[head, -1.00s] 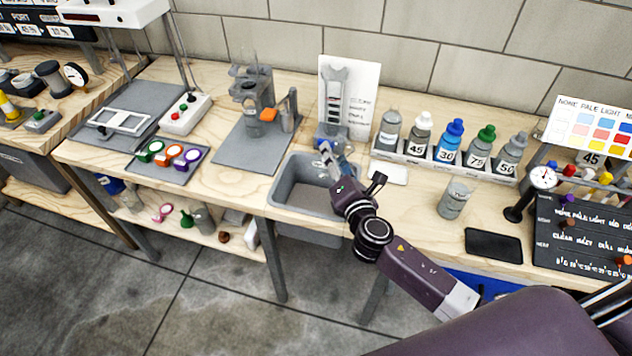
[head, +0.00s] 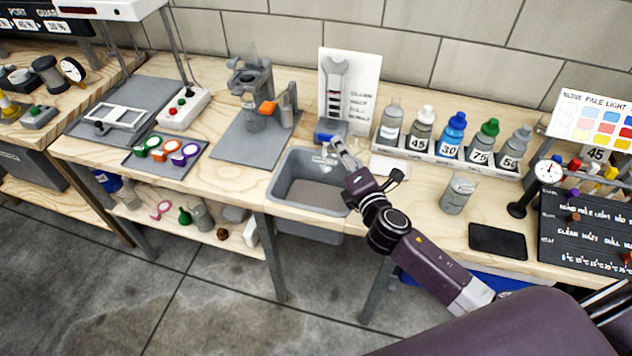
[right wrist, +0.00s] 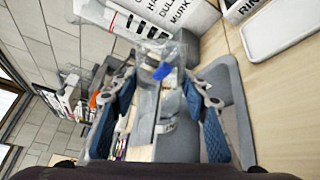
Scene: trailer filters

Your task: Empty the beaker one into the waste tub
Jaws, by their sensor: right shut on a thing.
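My right gripper (head: 334,150) is over the back right part of the grey waste tub (head: 277,188), which is set into the bench. In the right wrist view its blue-padded fingers (right wrist: 165,108) are shut on a clear glass beaker (right wrist: 168,125). That view is rolled on its side, so the beaker looks tilted; its contents I cannot make out. The tub's grey wall (right wrist: 240,115) shows beside the right finger. In the head view the held beaker is hardly distinguishable. Another glass beaker (head: 458,195) stands upright on the bench to the right. My left gripper is not in view.
A rack of several capped bottles (head: 450,150) stands behind on the right. A white card with a wrench picture (head: 362,80) stands behind the tub. A black tray (head: 497,241) lies at the front right. A stand with a glass vessel (head: 254,121) is left of the tub.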

